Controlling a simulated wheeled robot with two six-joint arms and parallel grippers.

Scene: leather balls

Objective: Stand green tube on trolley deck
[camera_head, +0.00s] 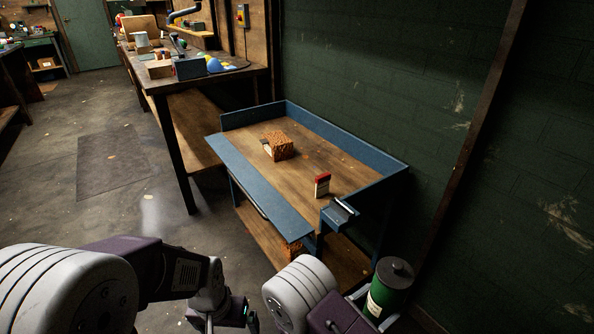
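The green tube (385,296), with a black lid and a pale label, is upright at the lower right, in front of the trolley and apart from it. My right gripper (370,306) is against the tube and appears shut on it; its fingertips are mostly hidden. The blue-framed trolley stands in the middle, its wooden deck (322,156) bounded by blue edges. My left gripper (228,318) is low at the bottom edge, left of the trolley's near corner; its fingers are too dark and cut off to tell their state.
On the deck are a speckled orange-brown block (284,146) and a small red-and-white box (322,185). A blue-grey fitting (341,211) is at the near right corner. Bare deck lies between them. A cluttered workbench (190,76) stands behind left; a green wall (410,80) is at right.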

